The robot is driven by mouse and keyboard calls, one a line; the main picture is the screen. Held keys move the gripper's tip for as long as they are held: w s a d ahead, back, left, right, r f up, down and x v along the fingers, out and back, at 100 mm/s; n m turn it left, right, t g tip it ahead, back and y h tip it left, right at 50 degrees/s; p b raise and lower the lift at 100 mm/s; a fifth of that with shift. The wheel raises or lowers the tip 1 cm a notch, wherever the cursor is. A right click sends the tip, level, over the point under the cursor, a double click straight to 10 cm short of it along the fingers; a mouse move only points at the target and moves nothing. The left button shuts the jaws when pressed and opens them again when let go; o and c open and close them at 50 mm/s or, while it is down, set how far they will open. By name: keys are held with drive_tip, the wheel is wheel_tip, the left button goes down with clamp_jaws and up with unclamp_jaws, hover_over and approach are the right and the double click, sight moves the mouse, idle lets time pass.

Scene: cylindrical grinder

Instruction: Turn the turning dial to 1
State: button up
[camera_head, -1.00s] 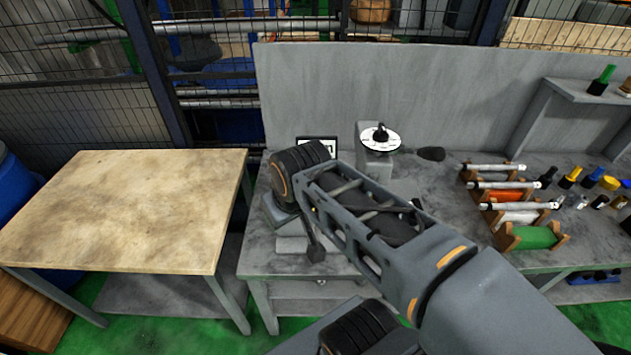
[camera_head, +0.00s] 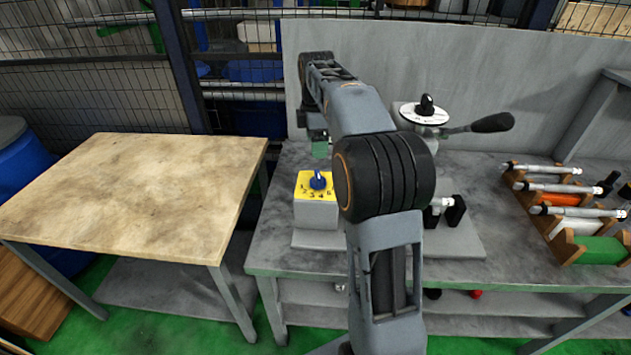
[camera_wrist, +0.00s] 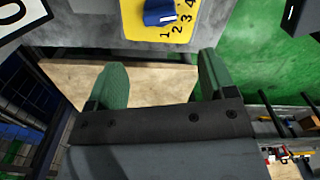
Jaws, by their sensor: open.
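The turning dial is a blue knob (camera_head: 318,181) on a yellow number plate (camera_head: 303,191) atop a grey block on the grey bench. It also shows at the top edge of the wrist view as the blue knob (camera_wrist: 160,13) beside the yellow plate (camera_wrist: 190,38), with numbers 1 to 4 readable. The knob is partly cut off there, and I cannot tell which number it points to. My gripper (camera_head: 321,149) is above and behind the dial in the head view. In the wrist view my gripper (camera_wrist: 163,72) has two green fingers spread apart, empty, not touching the knob.
A white round dial (camera_head: 424,114) with a black handle (camera_head: 492,123) stands right of my arm. A wooden-topped table (camera_head: 130,185) is at the left. Racks with rods (camera_head: 570,190) sit at the right. A grey panel (camera_head: 540,85) backs the bench.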

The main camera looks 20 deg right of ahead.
sight(316, 174)
wheel_tip(316, 174, down, 12)
drive_tip(key=shift+r+b, duration=0.15)
drive_tip(key=shift+b, duration=0.4)
drive_tip(key=shift+c, duration=0.2)
drive_tip(key=c, duration=0.9)
drive_tip(key=shift+o, duration=0.2)
